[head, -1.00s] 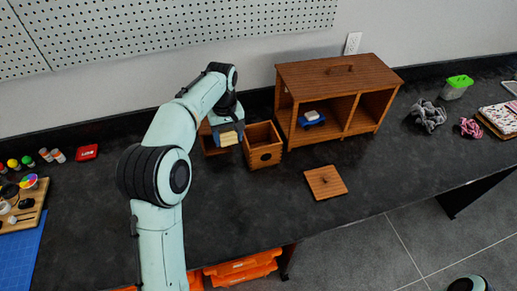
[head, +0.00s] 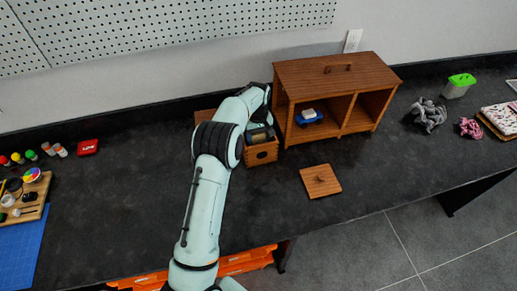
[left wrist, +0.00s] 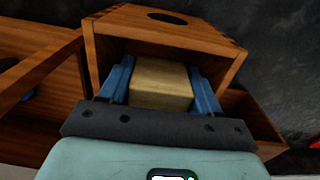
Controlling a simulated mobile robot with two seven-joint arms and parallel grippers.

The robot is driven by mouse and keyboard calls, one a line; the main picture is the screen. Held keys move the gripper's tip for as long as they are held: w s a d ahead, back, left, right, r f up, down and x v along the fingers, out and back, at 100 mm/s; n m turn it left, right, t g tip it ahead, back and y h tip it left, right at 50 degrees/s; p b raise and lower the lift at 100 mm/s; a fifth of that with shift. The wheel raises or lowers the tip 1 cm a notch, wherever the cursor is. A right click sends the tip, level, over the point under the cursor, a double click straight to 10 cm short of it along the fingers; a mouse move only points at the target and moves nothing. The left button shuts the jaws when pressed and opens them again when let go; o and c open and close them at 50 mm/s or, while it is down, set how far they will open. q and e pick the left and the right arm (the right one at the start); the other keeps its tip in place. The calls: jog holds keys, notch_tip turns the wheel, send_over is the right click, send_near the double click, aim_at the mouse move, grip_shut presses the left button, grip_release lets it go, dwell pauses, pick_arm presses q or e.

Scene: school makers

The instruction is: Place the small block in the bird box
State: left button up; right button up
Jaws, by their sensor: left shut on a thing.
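The bird box (head: 262,155) is a small open-topped wooden box with a dark round hole in its front, standing left of the large wooden cabinet. In the left wrist view the bird box (left wrist: 165,36) shows its rim and hole close up. My left gripper (head: 260,138) is over the box opening. It is shut on the small block (left wrist: 160,84), a pale wooden piece between its blue fingers. The block shows within the box opening; whether it touches the floor of the box is hidden. My right gripper is not in view.
The wooden cabinet (head: 338,73) stands close right of the box, with a blue and white thing (head: 308,116) inside. A square wooden lid with a knob (head: 321,182) lies in front. Another wooden box (head: 204,115) is partly hidden behind my arm.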

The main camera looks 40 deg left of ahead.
pick_arm(q)
jog(key=shift+f, duration=3.2)
jog(key=shift+f, duration=0.15)
jog(key=o, duration=0.8)
notch_tip(320, 180, up, 12)
jog(key=shift+w+f+p, duration=0.1)
jog(key=shift+f+p, duration=0.1)
jog(key=shift+p, duration=0.15)
jog(key=shift+r, duration=0.35)
